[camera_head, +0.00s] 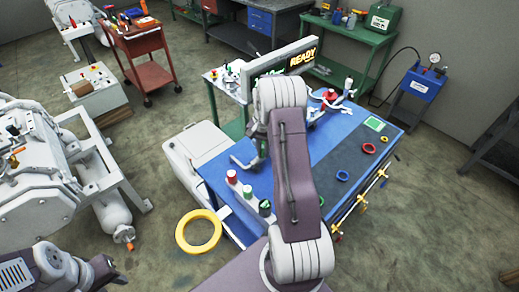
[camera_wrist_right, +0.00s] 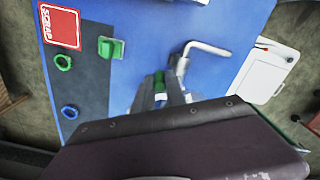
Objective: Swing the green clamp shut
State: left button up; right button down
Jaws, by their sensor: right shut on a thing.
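In the right wrist view, the green clamp (camera_wrist_right: 160,86) shows as a small green piece between the fingertips of my right gripper (camera_wrist_right: 164,92), which is shut on it. A pale bent pipe (camera_wrist_right: 205,47) rises just beside the fingers. In the head view, my right arm covers most of this spot, and a dark green part (camera_head: 259,150) shows at its left edge. How far the clamp is swung is hidden. My left gripper (camera_head: 104,270) is at the lower left of the head view, away from the table; its jaw opening is unclear.
The blue table (camera_head: 219,178) has a dark strip with colored rings (camera_head: 368,148) on its right. A row of red and green caps (camera_head: 248,191) stands at its near left edge. A yellow ring (camera_head: 198,231) is left of the table.

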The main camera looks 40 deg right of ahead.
jog(key=shift+d+r+n+p, duration=0.1)
jog(key=shift+d+n+p, duration=0.15)
jog(key=shift+d+n, duration=0.75)
jog(key=shift+d+f+n+p, duration=0.1)
jog(key=shift+d+n+p, duration=0.15)
jog(key=shift+n, duration=1.4)
jog(key=shift+d+r+n+p, duration=0.15)
jog(key=shift+d+n, duration=0.45)
jog(key=shift+n, duration=0.75)
jog(key=shift+w, duration=0.1)
jog(key=c, duration=1.4)
grip_release()
jog(key=shift+o, duration=0.2)
notch_tip(320, 180, up, 9)
jog(key=b, duration=0.1)
jog(key=shift+b, duration=0.3)
